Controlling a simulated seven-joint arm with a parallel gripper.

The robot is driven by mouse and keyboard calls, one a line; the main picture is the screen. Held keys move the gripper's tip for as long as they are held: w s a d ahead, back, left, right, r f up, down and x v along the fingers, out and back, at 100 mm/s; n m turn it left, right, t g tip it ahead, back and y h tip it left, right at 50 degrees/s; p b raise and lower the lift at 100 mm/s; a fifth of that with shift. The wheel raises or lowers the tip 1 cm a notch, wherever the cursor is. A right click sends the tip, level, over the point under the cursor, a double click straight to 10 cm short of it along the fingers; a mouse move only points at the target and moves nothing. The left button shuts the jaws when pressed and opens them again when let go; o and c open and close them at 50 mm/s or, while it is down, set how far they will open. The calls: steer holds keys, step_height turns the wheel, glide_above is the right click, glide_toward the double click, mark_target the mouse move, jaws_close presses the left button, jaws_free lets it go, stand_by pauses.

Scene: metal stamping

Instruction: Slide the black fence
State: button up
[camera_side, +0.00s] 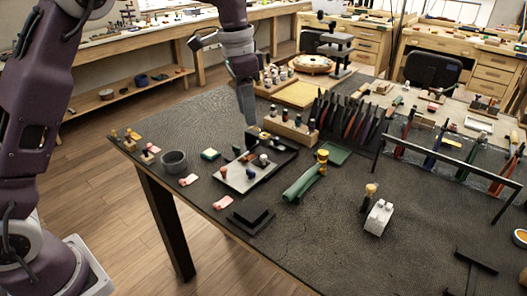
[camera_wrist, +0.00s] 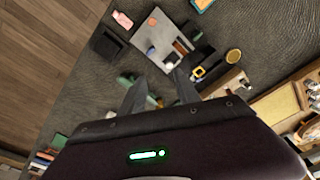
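A low black stepped block (camera_side: 251,216), possibly the black fence, lies near the table's front edge, beside the grey tray. It shows as a dark block (camera_wrist: 108,43) at the upper left in the wrist view. A long black rail on legs (camera_side: 440,162) at the right could also be the fence; I cannot tell which is meant. My gripper (camera_side: 247,122) points down over the table, behind the tray in the side view and apart from both. In the wrist view its two fingers (camera_wrist: 158,84) stand apart with nothing held between them.
The grey tray (camera_side: 236,183) holds small tools and knobs. A green cylinder (camera_side: 300,185), a wooden block with several bottles (camera_side: 288,130) and a rack of pliers (camera_side: 345,120) stand nearby. A white block (camera_side: 378,218) is right of centre. The table's front middle is mostly clear.

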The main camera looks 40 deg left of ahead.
mark_target(264, 156)
steer(key=w+f, duration=0.1)
steer(key=f, duration=0.1)
steer(key=w+f+m, duration=0.1)
steer(key=w+f, duration=0.1)
steer(key=f, duration=0.1)
steer(key=w+f+m+g, duration=0.1)
steer(key=w+f, duration=0.1)
steer(key=shift+d+f+y, duration=0.25)
steer(key=shift+d+y, duration=0.05)
steer(key=shift+d, duration=0.1)
step_height(264, 156, down, 7)
jaws_close()
steer(key=shift+r, duration=0.1)
stand_by(0.7)
